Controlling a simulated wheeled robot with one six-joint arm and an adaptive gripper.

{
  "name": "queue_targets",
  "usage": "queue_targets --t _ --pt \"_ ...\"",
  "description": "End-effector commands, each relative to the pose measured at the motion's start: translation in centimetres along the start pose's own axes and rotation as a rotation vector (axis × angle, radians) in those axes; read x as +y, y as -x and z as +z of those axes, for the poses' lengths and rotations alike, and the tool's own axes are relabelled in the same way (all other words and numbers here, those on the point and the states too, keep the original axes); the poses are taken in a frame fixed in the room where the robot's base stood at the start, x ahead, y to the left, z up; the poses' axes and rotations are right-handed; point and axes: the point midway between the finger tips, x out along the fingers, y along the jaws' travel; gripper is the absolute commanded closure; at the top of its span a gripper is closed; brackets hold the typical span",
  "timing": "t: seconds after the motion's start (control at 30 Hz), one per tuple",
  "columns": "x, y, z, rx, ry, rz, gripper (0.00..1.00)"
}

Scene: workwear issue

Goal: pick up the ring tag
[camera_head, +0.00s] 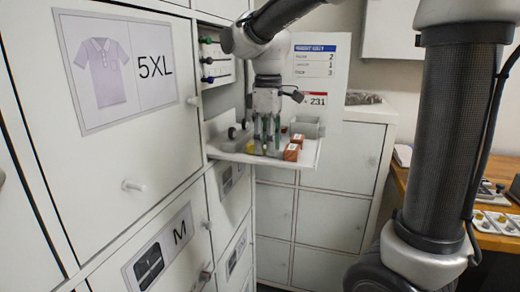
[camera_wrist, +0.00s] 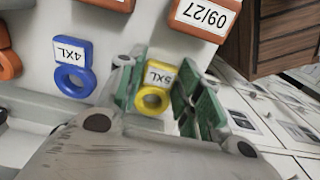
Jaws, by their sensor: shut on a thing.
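A yellow ring tag (camera_wrist: 155,92) labelled 5XL, its text upside down, sits between the green-padded fingers of my gripper (camera_wrist: 160,88) in the wrist view. The fingers are shut on it from both sides. In the head view my gripper (camera_head: 267,138) points down over a white pull-out shelf (camera_head: 306,157); the fingers hide much of what is between them. A blue ring tag (camera_wrist: 72,68) labelled 4XL lies left of my gripper in the wrist view, apart from it.
Orange-red blocks (camera_head: 292,152) stand on the shelf beside my gripper; one, labelled 09/27 (camera_wrist: 206,17), shows in the wrist view. Locker doors line the left, one labelled 5XL (camera_head: 120,120). A notice board (camera_head: 317,75) stands behind. A wooden bench (camera_head: 490,232) is at right.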

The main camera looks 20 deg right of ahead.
Motion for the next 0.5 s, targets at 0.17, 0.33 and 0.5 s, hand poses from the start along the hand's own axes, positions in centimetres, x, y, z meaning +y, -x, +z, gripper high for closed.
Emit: queue_targets --t 0.17,0.33,0.5 --pt "0.0 0.3 0.0 0.002 0.0 0.001 0.77" --pt "0.0 3.0 -0.1 0.004 0.0 0.003 0.77" --pt "0.1 6.7 -0.1 0.004 0.0 0.003 0.77"
